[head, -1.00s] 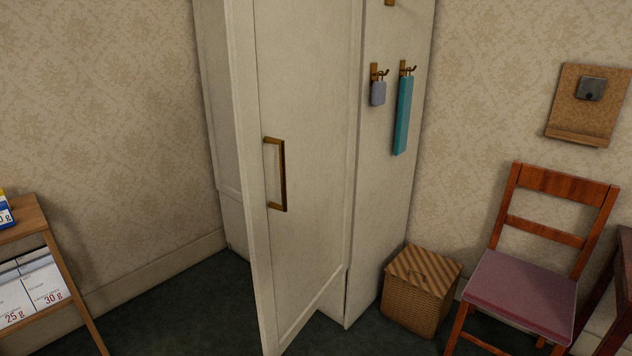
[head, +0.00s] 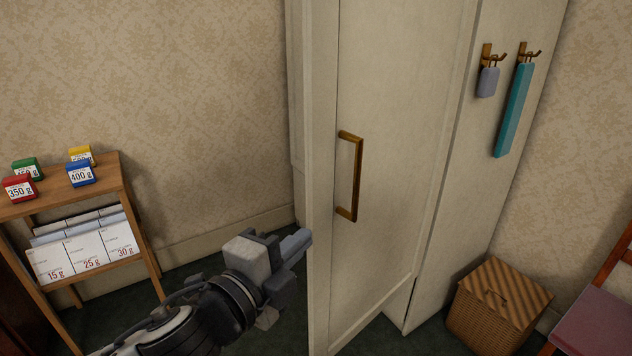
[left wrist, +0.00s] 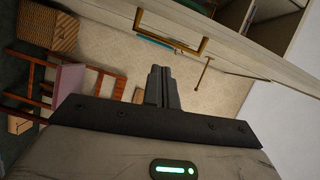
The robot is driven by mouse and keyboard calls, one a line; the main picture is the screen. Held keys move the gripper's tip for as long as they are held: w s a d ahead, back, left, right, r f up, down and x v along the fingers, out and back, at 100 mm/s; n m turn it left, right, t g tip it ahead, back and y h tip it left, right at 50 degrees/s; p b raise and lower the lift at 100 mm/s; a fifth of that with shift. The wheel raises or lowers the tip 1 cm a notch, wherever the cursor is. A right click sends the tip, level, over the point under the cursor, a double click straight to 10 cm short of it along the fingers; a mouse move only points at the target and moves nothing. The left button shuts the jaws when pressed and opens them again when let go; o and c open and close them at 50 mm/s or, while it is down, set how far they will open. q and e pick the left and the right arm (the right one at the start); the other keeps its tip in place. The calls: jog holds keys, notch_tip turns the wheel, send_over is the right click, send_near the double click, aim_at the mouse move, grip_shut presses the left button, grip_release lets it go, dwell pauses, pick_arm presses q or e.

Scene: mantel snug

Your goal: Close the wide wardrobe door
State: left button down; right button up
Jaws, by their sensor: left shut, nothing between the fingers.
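The wide wardrobe door (head: 400,150) is cream and stands ajar, its free edge toward me and to the left. Its brass bar handle (head: 350,177) is on the face I see, near that edge. My left gripper (head: 303,243) is shut and empty, just left of the free edge and below the handle's height. I cannot tell whether it touches the door. In the left wrist view, the closed fingers (left wrist: 163,85) point toward the room, with the handle (left wrist: 172,32) beyond them and open shelving (left wrist: 240,15) at the top. My right gripper is not in view.
A wooden stand (head: 125,190) with coloured weight-labelled blocks and cards is at left. A wicker basket (head: 490,320) stands right of the wardrobe, beside a chair (head: 600,315). A grey tag (head: 487,82) and teal strip (head: 514,110) hang on the wardrobe's side.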

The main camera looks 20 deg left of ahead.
aim_at(313, 185)
pick_arm(q)
jog(key=shift+m+t, duration=0.4)
jog(key=shift+m, duration=0.3)
jog(key=w+r, duration=0.1)
jog(key=w, duration=0.2)
jog(key=w+r, duration=0.1)
jog(key=w, duration=0.7)
jog(key=shift+a+r, duration=0.3)
jog(key=shift+r, duration=0.1)
jog(key=shift+w+a, duration=0.2)
jog(key=shift+a, duration=0.1)
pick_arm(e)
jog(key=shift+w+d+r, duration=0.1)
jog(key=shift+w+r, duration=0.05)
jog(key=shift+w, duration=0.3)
pick_arm(q)
jog(key=shift+a, duration=0.15)
